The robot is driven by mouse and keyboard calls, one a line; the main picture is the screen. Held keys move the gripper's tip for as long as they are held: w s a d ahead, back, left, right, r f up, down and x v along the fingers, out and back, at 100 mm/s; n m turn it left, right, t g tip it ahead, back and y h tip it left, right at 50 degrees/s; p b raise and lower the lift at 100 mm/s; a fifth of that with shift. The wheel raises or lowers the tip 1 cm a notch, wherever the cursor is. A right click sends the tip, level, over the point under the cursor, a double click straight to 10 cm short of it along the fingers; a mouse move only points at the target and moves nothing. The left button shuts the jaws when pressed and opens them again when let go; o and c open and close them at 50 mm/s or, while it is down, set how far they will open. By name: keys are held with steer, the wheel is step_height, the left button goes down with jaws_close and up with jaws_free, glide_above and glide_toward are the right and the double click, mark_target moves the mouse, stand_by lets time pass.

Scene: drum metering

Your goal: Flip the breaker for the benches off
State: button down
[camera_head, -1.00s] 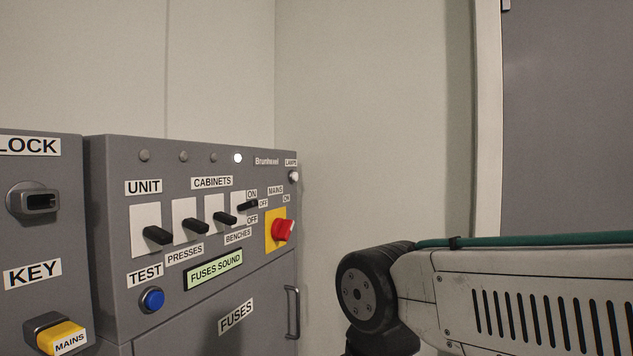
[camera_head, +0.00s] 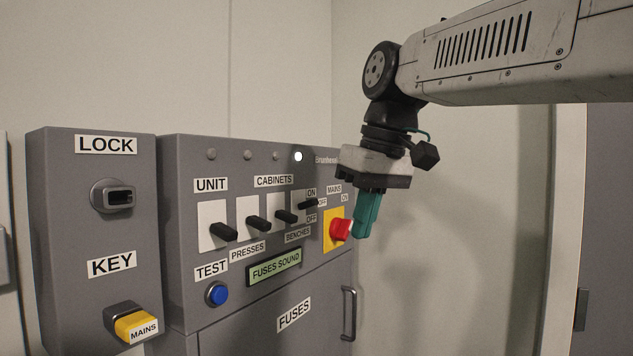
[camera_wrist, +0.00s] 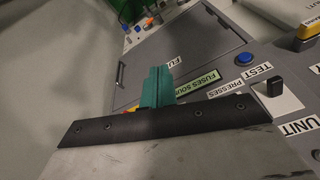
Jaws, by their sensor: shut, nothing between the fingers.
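The benches breaker is the fourth in the row, with a black lever (camera_head: 308,203) on a white plate. Its lever sits high, by the ON label (camera_head: 311,192), above the BENCHES label (camera_head: 298,234). My gripper (camera_head: 362,236) points down with its teal fingers shut and empty. In the head view it appears just right of the red mains knob (camera_head: 340,230); I cannot tell whether they touch. The shut fingers also show in the wrist view (camera_wrist: 157,88). The benches lever cannot be made out in the wrist view.
The unit (camera_head: 223,232), presses (camera_head: 258,223) and cabinets (camera_head: 287,216) levers sit low. One lamp (camera_head: 298,156) of the top row is lit white. A blue test button (camera_head: 217,294), a FUSES SOUND display (camera_head: 274,267) and a door handle (camera_head: 348,313) are below. A lock box (camera_head: 95,230) stands left.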

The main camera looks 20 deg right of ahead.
steer(key=w+r+n, duration=0.2)
steer(key=w+r, duration=0.4)
steer(key=r, duration=0.3)
steer(key=w+r+n+t+y, duration=0.1)
steer(key=w+r+n, duration=0.1)
steer(key=w+r, duration=0.4)
step_height(320, 180, up, 3)
steer(key=shift+a+f+y, duration=0.15)
steer(key=shift+y, duration=0.15)
glide_above(316, 199)
steer(key=f, duration=0.6)
steer(key=w+f, duration=0.1)
steer(key=f, duration=0.2)
steer(key=shift+a, duration=0.4)
steer(key=shift+s+d+f, duration=0.15)
steer(key=shift+s+f, duration=0.05)
steer(key=shift+f, duration=0.45)
steer(key=shift+s+d+f, duration=0.1)
steer(key=shift+s+f, duration=0.05)
steer(key=shift+f, duration=0.45)
steer(key=shift+s+d+f, duration=0.15)
steer(key=shift+s+f, duration=0.05)
steer(key=shift+f, duration=0.45)
